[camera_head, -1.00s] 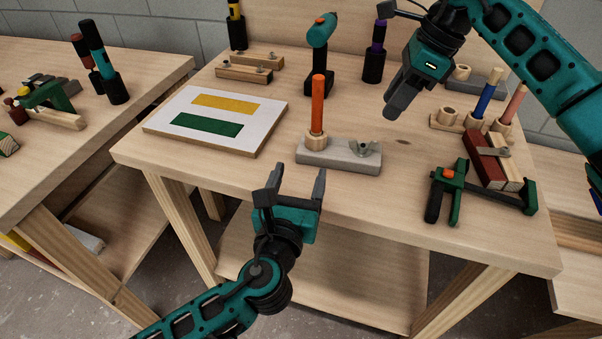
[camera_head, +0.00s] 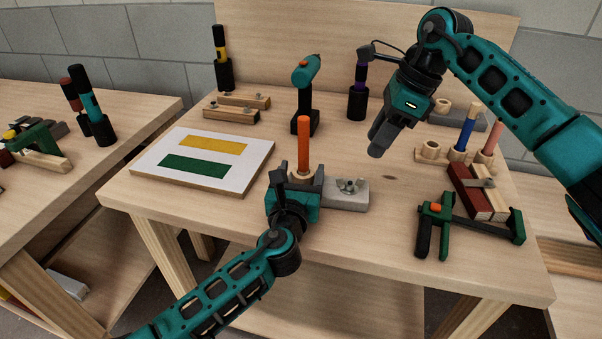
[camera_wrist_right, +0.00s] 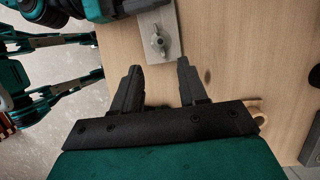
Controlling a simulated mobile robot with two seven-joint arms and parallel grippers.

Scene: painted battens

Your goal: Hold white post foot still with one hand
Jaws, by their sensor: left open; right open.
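A pale grey post foot (camera_head: 345,200) lies on the workbench near its front edge; it looks more grey than white. An orange post (camera_head: 303,145) stands upright in a wooden collar at its left end, and a wing nut (camera_head: 348,186) sits on its right part. My left gripper (camera_head: 298,182) is open at the foot's left end, its fingers around the collar area; contact cannot be told. My right gripper (camera_head: 380,145) is open and empty above the bench, behind and right of the foot. In the right wrist view, the foot (camera_wrist_right: 157,22) lies beyond the open right fingers (camera_wrist_right: 160,72).
A board with yellow and green patches (camera_head: 205,160) lies to the left. A teal driver (camera_head: 304,90) stands behind. A green clamp (camera_head: 440,220) and clamped battens (camera_head: 478,195) lie to the right. Another grey foot (camera_head: 475,120) is at the back right. Bare bench lies right of the near foot.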

